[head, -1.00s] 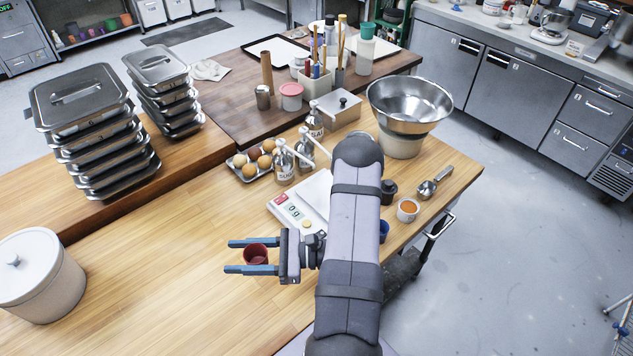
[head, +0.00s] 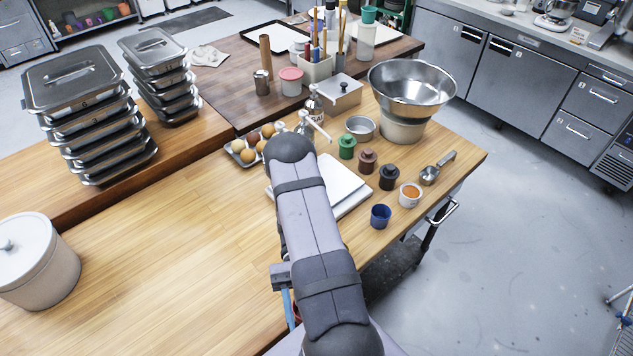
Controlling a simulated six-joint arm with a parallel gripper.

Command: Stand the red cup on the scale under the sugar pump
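My gripper (head: 290,308) is low in the picture, left of my forearm and mostly behind it. One blue finger shows, with a sliver of the red cup (head: 297,312) beside it; the other finger is hidden. The cup travels with the gripper, so it is held. The white scale (head: 347,186) lies right of my arm, its plate bare where it shows; its display side is hidden. Pump bottles (head: 305,126) stand at the scale's far side, partly behind my arm. Their labels cannot be read now, so I cannot tell which is sugar.
A blue cup (head: 380,216), a white cup of orange contents (head: 410,195) and small dark, brown and green pots (head: 347,147) stand right of the scale. Eggs (head: 246,148) lie beyond it.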

